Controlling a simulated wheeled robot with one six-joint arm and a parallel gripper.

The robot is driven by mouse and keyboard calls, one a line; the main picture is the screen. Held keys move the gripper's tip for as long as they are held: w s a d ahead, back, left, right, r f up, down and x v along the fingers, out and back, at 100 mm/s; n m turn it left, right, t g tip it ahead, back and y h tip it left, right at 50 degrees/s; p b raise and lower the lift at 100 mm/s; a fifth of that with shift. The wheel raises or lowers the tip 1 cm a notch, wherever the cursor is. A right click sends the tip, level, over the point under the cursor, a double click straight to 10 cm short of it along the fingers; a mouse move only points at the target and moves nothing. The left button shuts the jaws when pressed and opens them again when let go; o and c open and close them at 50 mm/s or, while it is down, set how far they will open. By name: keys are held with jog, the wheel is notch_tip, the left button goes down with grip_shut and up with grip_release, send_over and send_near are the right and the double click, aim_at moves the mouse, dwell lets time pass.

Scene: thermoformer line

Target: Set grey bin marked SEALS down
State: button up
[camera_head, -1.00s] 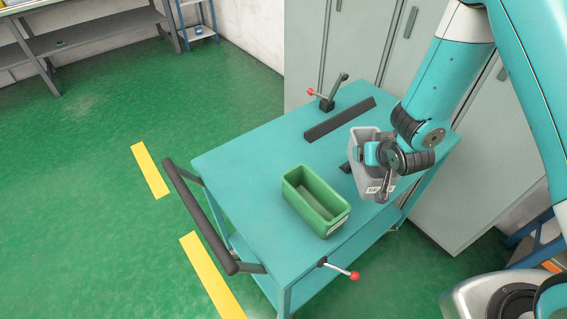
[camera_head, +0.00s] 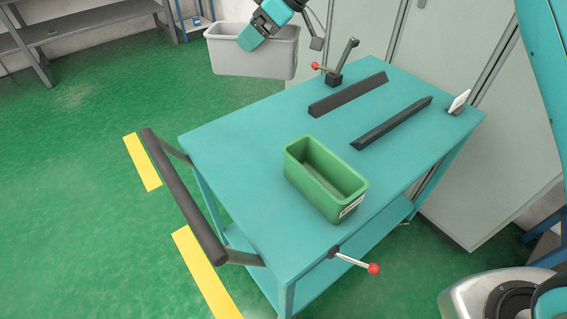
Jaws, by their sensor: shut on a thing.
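The grey bin (camera_head: 250,58) is in the air at the top of the head view, above and beyond the far left corner of the teal cart. No SEALS label shows on the side facing me. My gripper (camera_head: 256,37) is shut on the bin; its fingers reach into the bin's mouth and are partly hidden. The bin looks roughly level and does not touch the cart. The teal cart (camera_head: 240,150) has a flat top with two dark strips, the near one (camera_head: 392,123) and the far one (camera_head: 348,94).
An empty green bin (camera_head: 325,178) stands on the cart's front part. Red-knobbed levers stand at the back (camera_head: 335,75) and front (camera_head: 355,262) edges. A white plate (camera_head: 459,101) stands at the right corner. The cart's left top is clear. Grey cabinets (camera_head: 455,50) stand behind.

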jog(key=shift+s+a+f, duration=0.1)
jog(key=shift+s+f, duration=0.05)
notch_tip(320, 180, down, 19)
jog(key=shift+f+p, duration=0.1)
jog(key=shift+p, duration=0.9)
jog(key=o, duration=1.2)
jog(key=shift+f, duration=0.15)
jog(key=shift+o, duration=0.2)
jog(key=b+v, duration=0.1)
jog(key=v, duration=1.1)
jog(key=shift+r+b, duration=0.2)
jog(key=shift+b, duration=0.2)
